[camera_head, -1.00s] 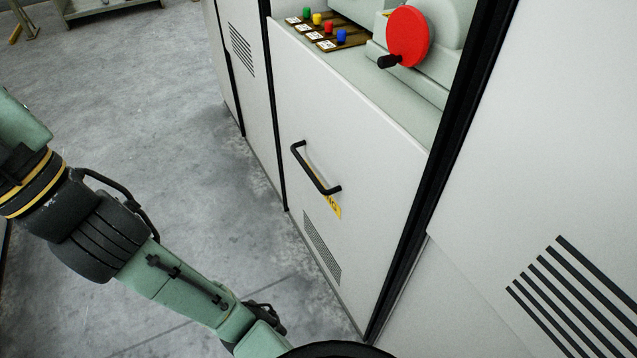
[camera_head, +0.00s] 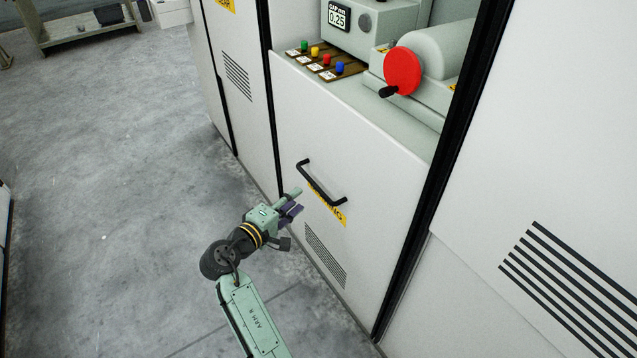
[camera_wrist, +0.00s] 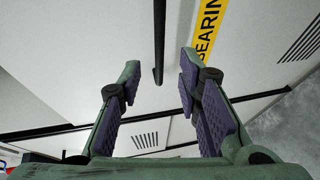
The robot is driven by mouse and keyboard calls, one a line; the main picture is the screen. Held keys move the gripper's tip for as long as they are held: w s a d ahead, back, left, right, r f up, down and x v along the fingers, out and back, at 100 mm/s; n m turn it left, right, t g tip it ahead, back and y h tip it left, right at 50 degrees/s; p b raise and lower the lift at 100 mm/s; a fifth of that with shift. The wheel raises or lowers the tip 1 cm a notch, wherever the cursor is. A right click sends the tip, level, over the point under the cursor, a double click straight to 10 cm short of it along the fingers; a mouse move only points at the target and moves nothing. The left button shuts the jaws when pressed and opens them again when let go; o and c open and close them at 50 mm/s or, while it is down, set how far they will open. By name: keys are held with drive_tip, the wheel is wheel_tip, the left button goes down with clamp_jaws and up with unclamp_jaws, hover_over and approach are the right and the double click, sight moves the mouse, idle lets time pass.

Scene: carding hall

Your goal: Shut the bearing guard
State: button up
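The bearing guard (camera_head: 350,150) is a pale panel on the machine's front, with an open bay above its top edge. Its black bar handle (camera_head: 321,183) slants across the panel, beside a yellow label (camera_head: 335,213). My gripper (camera_head: 296,203) is just left of and below the handle in the head view. In the wrist view my gripper (camera_wrist: 160,64) is open, with two purple-padded fingers spread apart. The handle (camera_wrist: 159,35) lines up with the gap between the fingertips. The label (camera_wrist: 208,28), reading "BEARING", is right of it. I see no contact with the handle.
Black posts (camera_head: 445,160) frame the panel. Grey floor (camera_head: 110,200) at the left is clear.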

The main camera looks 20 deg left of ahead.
sight(313, 182)
drive_tip(key=p+x, duration=0.1)
drive_tip(key=x, duration=0.9)
drive_tip(key=shift+a+r, duration=0.1)
drive_tip(key=shift+c, duration=0.3)
clamp_jaws()
